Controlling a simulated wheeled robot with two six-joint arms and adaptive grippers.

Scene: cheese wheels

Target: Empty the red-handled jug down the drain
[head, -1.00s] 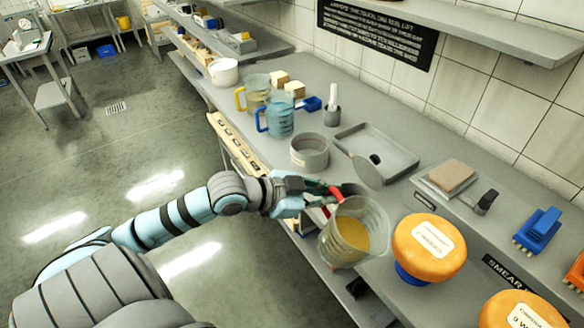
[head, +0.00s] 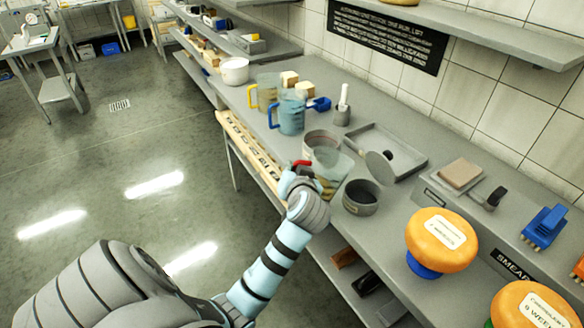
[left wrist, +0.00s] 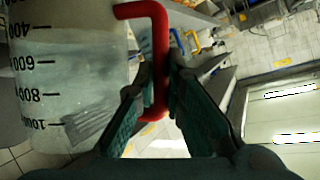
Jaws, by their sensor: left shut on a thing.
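The red-handled jug (head: 333,168) is a clear measuring jug with yellowish liquid low in it. My left gripper (head: 301,176) is shut on its red handle (head: 302,163), near the bench's front edge. My own wrist partly hides the jug in the head view. In the left wrist view, my left gripper's fingers (left wrist: 162,72) close around the red handle (left wrist: 158,40), and the jug's marked wall (left wrist: 70,80) fills the left side. The jug looks roughly upright. The drain (head: 119,105) is a small grate in the floor at the upper left. My right gripper is out of view.
A blue-handled jug (head: 292,117) and a yellow-handled jug (head: 266,92) stand further back on the bench. A dark round pot (head: 361,197), a grey tray (head: 404,153) and orange cheese wheels (head: 441,238) are to the right. The floor (head: 150,150) left of the bench is clear.

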